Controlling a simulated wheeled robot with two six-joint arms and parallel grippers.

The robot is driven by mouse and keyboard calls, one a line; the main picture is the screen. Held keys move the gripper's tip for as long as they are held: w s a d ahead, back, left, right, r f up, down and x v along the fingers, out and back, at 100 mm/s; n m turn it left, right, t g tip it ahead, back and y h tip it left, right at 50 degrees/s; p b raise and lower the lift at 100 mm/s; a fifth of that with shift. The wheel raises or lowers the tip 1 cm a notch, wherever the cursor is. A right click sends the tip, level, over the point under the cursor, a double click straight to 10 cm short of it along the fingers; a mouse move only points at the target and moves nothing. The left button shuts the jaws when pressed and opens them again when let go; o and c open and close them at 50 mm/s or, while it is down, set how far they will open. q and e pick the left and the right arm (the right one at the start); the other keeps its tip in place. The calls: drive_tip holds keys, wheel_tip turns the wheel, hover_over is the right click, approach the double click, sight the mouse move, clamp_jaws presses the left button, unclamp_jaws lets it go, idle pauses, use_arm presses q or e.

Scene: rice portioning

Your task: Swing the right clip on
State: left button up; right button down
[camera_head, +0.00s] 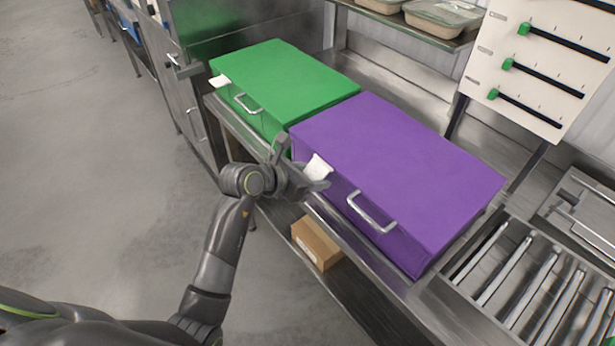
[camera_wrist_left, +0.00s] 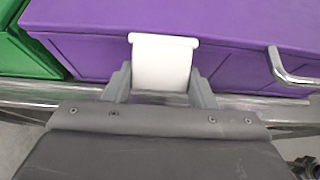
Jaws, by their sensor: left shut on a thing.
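A purple box (camera_head: 400,160) with a metal handle (camera_head: 371,212) stands on the steel counter. A white clip (camera_head: 318,166) is on its front face, left of the handle. The clip appears tilted out from the face in the head view. In the left wrist view the clip (camera_wrist_left: 163,62) runs from the box's upper edge down between my fingers. My left gripper (camera_head: 302,167) is shut on this clip, one finger on each side, and its fingers (camera_wrist_left: 162,86) hide the clip's lower end. No clip shows right of the handle. My right gripper is not in view.
A green box (camera_head: 285,80) with its own white clip (camera_head: 220,82) and handle stands close to the left of the purple one. A cardboard box (camera_head: 317,243) lies on the lower shelf. Metal rollers (camera_head: 530,270) lie to the right. The floor at left is clear.

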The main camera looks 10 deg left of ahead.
use_arm(q)
drive_tip(key=shift+w+d, duration=0.4)
drive_tip(key=shift+w, duration=0.1)
drive_tip(key=shift+w+d+f, duration=0.1)
drive_tip(key=shift+w+d+f+b, duration=0.1)
drive_tip(key=shift+w+d+b, duration=0.05)
drive_tip(key=shift+b, duration=0.3)
drive_tip(key=shift+c, duration=0.2)
drive_tip(key=shift+o, duration=0.2)
drive_tip(key=shift+w+d+b, duration=0.1)
drive_tip(key=shift+b, duration=0.55)
drive_tip(key=shift+o, duration=0.8)
drive_tip(key=shift+w+a+t, duration=0.15)
drive_tip(key=shift+a+t, duration=0.05)
drive_tip(key=shift+t, duration=0.1)
